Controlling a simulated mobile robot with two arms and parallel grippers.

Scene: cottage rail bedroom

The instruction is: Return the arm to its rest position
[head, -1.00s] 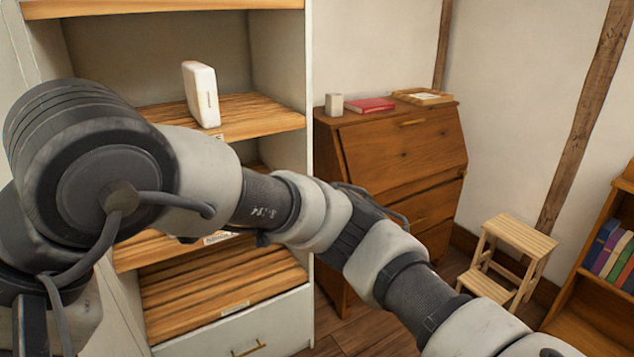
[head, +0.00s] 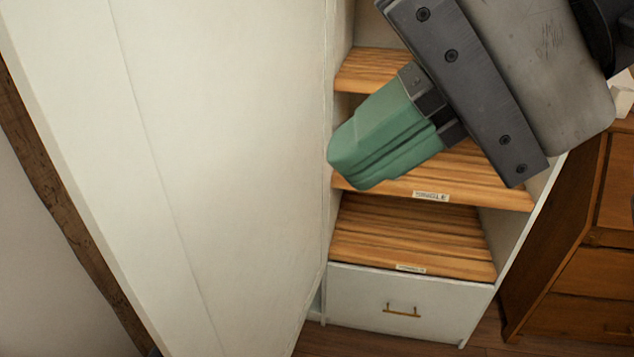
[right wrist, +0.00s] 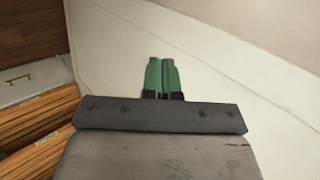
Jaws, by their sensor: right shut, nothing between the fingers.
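My right gripper (head: 375,150) comes in from the upper right of the head view, with green fingers closed together and nothing between them. It is in front of the shelf unit and hides part of its shelves. In the right wrist view the green fingers (right wrist: 162,75) are side by side, against a backdrop of the white panel. My left gripper is not in view.
A large white panel (head: 200,170), apparently the open cupboard door, stands at the left of the wooden shelves (head: 410,240). A drawer with a brass handle (head: 400,312) is below. A brown wooden bureau (head: 570,270) stands at right. Some wooden floor shows at the bottom.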

